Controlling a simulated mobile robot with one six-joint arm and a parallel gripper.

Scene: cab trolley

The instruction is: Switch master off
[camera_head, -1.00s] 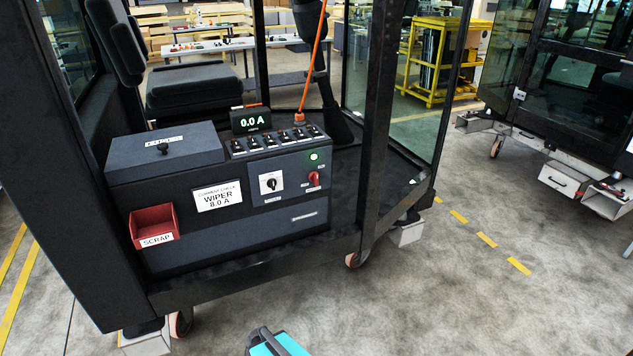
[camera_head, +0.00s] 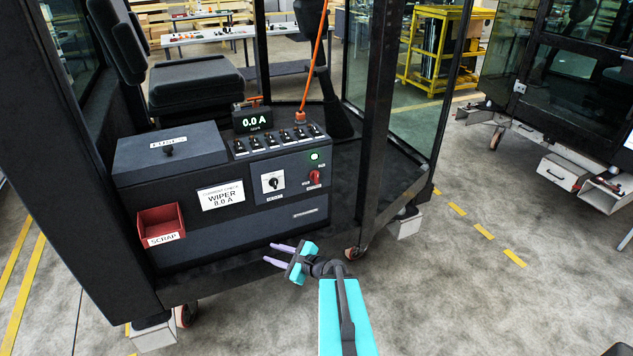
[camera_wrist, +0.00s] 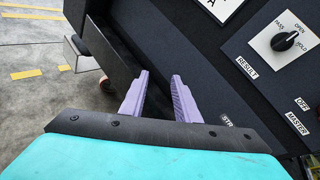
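The red master switch (camera_head: 314,178) sits at the right of the console's front panel, under a lit green lamp (camera_head: 314,156). In the wrist view the master switch itself is out of frame, but its "MASTER" label (camera_wrist: 297,123) and "OFF" label (camera_wrist: 301,104) show at the right edge. My gripper (camera_head: 269,254) is in front of and below the console, apart from it, left of and lower than the switch. In the wrist view my gripper (camera_wrist: 161,78) has its two purple fingers apart with nothing between them.
A black result knob (camera_head: 272,182) on a white plate is left of the master switch. A row of toggle switches (camera_head: 277,140) and a 0.0 A display (camera_head: 252,119) are above. A red scrap bin (camera_head: 161,224) hangs at left. A dark cab post (camera_head: 373,130) stands right of the panel.

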